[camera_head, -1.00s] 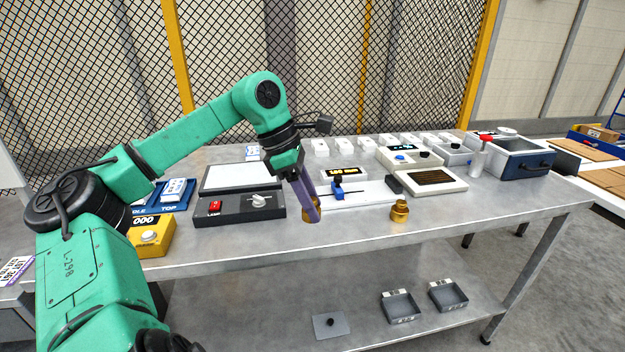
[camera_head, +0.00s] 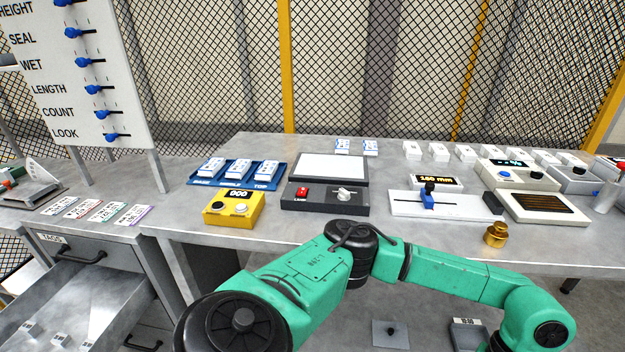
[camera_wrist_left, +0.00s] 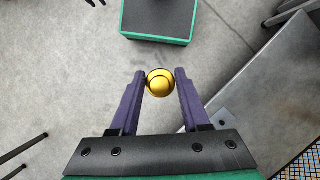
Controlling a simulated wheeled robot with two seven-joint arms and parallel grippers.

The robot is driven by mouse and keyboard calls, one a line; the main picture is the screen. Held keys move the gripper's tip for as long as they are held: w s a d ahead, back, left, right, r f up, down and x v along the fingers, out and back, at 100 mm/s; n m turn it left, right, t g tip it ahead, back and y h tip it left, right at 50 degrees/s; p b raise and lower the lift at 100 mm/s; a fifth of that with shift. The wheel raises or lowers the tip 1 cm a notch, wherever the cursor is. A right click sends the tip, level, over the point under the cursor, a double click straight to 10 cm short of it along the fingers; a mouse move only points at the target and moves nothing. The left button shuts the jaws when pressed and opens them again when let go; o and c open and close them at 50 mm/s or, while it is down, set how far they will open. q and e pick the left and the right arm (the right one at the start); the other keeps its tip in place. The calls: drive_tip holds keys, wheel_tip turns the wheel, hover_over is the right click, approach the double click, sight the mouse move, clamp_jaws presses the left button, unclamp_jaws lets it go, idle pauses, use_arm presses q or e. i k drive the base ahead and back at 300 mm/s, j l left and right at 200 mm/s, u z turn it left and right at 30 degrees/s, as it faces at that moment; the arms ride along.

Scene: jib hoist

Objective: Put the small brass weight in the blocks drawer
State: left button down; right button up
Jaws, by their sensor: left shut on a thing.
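My left gripper (camera_wrist_left: 160,76) has purple fingers shut on a round brass weight (camera_wrist_left: 160,86), held above the floor in the left wrist view. In the head view my left arm reaches to the lower right and its gripper is out of frame. Another brass weight (camera_head: 495,235) stands upright on the bench near its front edge. I cannot compare the two weights' sizes from these views. At the lower left an open drawer (camera_head: 130,292) holds several small white blocks; its own label is not visible. My right gripper is not in view.
A shut drawer marked TAGS (camera_head: 70,252) sits above the open drawer. The bench (camera_head: 420,238) carries a yellow counter box (camera_head: 233,208), a switch panel (camera_head: 325,197) and a slider gauge (camera_head: 440,205). A lever board (camera_head: 75,75) stands at the left.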

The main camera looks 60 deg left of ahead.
sight(103, 319)
drive_tip(key=k+j+u, duration=0.5)
drive_tip(key=j, duration=0.3)
drive_tip(key=k+j+u, duration=0.25)
drive_tip(key=j, duration=0.2)
drive_tip(key=u, duration=1.05)
drive_tip(key=k+j, duration=0.05)
